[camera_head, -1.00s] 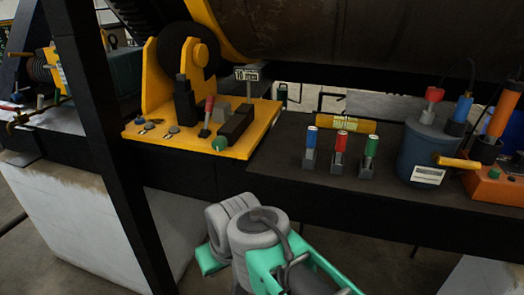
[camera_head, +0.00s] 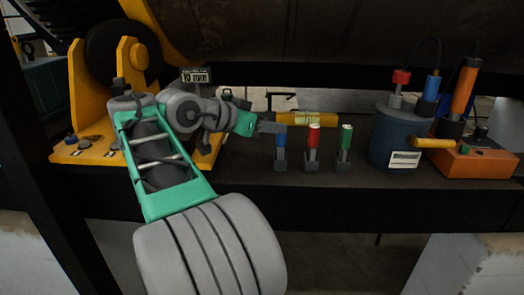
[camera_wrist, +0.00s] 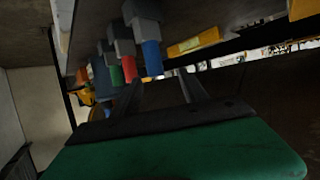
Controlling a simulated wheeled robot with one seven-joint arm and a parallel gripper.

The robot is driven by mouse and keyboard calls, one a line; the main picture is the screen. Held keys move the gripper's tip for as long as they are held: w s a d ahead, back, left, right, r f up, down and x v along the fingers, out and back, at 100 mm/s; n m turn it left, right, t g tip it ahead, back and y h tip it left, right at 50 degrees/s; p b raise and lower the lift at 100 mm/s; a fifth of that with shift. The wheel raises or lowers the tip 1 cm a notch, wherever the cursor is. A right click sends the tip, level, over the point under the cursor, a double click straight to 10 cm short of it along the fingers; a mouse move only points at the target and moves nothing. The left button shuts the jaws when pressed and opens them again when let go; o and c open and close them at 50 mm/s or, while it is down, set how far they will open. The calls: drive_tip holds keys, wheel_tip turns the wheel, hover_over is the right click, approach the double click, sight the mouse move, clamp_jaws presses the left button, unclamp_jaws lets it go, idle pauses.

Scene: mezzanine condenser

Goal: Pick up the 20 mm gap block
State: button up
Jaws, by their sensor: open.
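Three gap blocks with coloured handles stand in a row on the dark bench: blue (camera_head: 281,137), red (camera_head: 313,136) and green (camera_head: 346,137). I cannot read sizes on them, so I cannot tell which is the 20 mm one. My gripper (camera_head: 271,127) is open, pointing right, its fingertips just left of or at the blue handle. In the wrist view the scene appears upside down; my two fingers (camera_wrist: 162,90) reach toward the blue handle (camera_wrist: 152,58), which shows near or between their tips. The red handle (camera_wrist: 130,69) and green handle (camera_wrist: 116,75) are behind it. Contact cannot be told.
A yellow level (camera_head: 312,118) lies behind the blocks. A blue-grey pot (camera_head: 392,138) and an orange box (camera_head: 474,163) stand to the right. The bench front is clear.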

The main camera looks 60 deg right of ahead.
sight(281, 146)
drive_tip(key=p+x, duration=0.1)
drive_tip(key=x, duration=0.7)
drive_tip(key=shift+s+g+p, duration=0.3)
drive_tip(key=shift+s+p, duration=0.1)
drive_tip(key=shift+a+r, duration=0.1)
drive_tip(key=shift+a, duration=0.1)
clamp_jaws()
idle(0.6)
